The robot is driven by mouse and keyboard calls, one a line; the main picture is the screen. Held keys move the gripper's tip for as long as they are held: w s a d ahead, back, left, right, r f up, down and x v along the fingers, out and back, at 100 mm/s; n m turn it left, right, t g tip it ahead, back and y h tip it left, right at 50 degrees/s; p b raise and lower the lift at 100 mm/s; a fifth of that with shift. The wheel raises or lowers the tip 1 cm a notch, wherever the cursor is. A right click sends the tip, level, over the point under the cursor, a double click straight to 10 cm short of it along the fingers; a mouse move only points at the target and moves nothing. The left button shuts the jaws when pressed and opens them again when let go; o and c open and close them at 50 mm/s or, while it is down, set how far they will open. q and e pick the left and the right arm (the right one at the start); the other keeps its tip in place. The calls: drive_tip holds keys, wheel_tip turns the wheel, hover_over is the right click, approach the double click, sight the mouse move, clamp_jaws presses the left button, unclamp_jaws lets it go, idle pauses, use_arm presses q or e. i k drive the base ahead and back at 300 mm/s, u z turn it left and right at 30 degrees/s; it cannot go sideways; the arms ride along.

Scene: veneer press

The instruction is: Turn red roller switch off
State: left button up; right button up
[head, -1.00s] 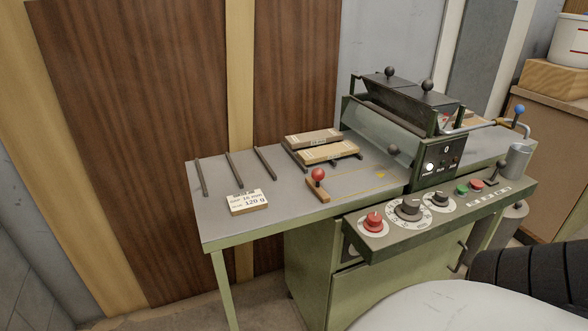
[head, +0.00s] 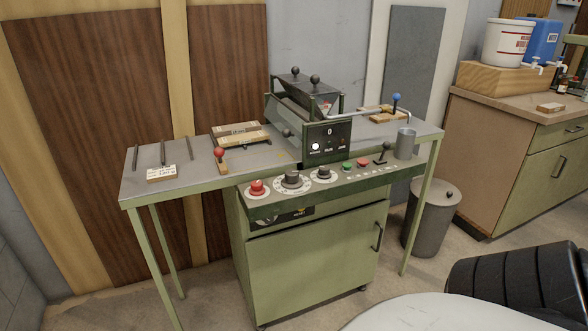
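The veneer press (head: 330,138) stands on a green-legged metal table. Its sloping front panel (head: 335,178) carries a red knob (head: 257,188) at the left on a pale dial, two black knobs (head: 292,180), a green button (head: 348,165), a red button (head: 362,162) and a black lever (head: 383,150) at the right. Labels are too small to read, so I cannot tell which control is the red roller switch. The display above reads 0, with a lit white lamp (head: 315,146). Neither gripper is in view.
A red-handled tool (head: 220,158), a label card (head: 162,173), dark bars and wood strips (head: 240,134) lie on the table's left. A metal cup (head: 405,143) stands at the right. A grey bin (head: 432,217) and a bench (head: 510,150) stand right. Floor before the cabinet is partly clear.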

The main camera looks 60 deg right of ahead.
sight(256, 189)
drive_tip(key=z, duration=1.05)
drive_tip(key=i, duration=0.2)
drive_tip(key=z, duration=0.1)
